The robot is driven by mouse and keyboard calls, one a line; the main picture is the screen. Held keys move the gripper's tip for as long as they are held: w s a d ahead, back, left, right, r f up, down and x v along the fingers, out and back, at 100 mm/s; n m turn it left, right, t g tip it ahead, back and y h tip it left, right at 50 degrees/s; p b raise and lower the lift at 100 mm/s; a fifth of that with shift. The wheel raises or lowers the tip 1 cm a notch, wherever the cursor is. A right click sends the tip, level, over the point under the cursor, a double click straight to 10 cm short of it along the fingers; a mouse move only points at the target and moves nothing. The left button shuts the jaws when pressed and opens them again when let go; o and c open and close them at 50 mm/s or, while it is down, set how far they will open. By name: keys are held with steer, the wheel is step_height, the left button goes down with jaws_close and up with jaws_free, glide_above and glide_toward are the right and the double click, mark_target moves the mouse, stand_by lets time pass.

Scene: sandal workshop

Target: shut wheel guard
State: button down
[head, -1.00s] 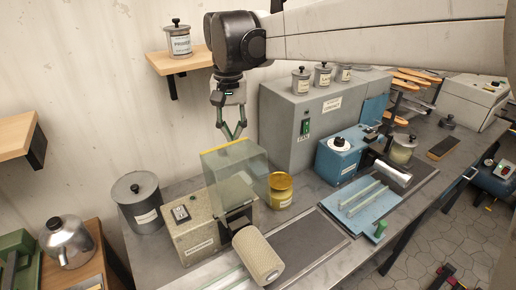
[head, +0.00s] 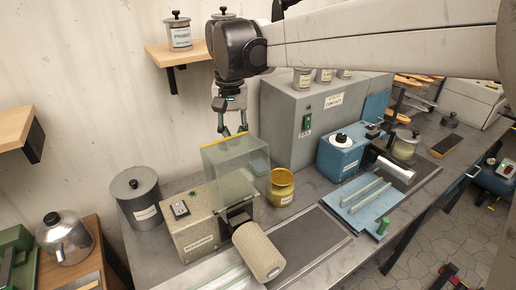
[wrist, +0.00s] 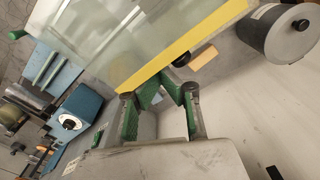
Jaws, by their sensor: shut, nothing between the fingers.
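The wheel guard (head: 238,172) is a clear box-like cover with a yellow strip along its top rear edge. It stands raised over the beige grinder (head: 195,228). The pale textured wheel (head: 259,252) sticks out in front, uncovered. My gripper (head: 234,132) points down just behind the guard's top edge, shut and empty. In the wrist view my green-padded fingers (wrist: 160,86) are close to the guard's yellow strip (wrist: 185,48); I cannot tell whether they touch it.
A grey lidded canister (head: 136,200) is left of the grinder. A yellow tin (head: 281,187) stands close to the guard's right. A large grey cabinet (head: 292,125) is behind and right. A wall shelf (head: 185,56) is near my arm.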

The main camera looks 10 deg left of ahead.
mark_target(242, 137)
stand_by(0.3)
steer(key=shift+s+d, duration=1.5)
steer(key=shift+s, duration=0.25)
steer(key=shift+r+p, duration=1.65)
steer(key=shift+r, duration=1.45)
steer(key=s+d+f+m+t+y+b, duration=0.1)
steer(key=s+d+f+t+b, duration=0.2)
steer(key=d, duration=0.7)
steer(key=s+d+f+b, duration=0.3)
steer(key=s+d+f, duration=0.1)
steer(key=d, duration=0.6)
steer(key=s+d+f+m+t+h+b, duration=0.1)
steer(key=s+d+f+t+b, duration=0.3)
steer(key=s+d+f, duration=0.5)
step_height(242, 137, down, 3)
steer(key=d+b, duration=0.1)
steer(key=d, duration=0.1)
steer(key=shift+d+f, duration=0.2)
steer(key=shift+d, duration=0.1)
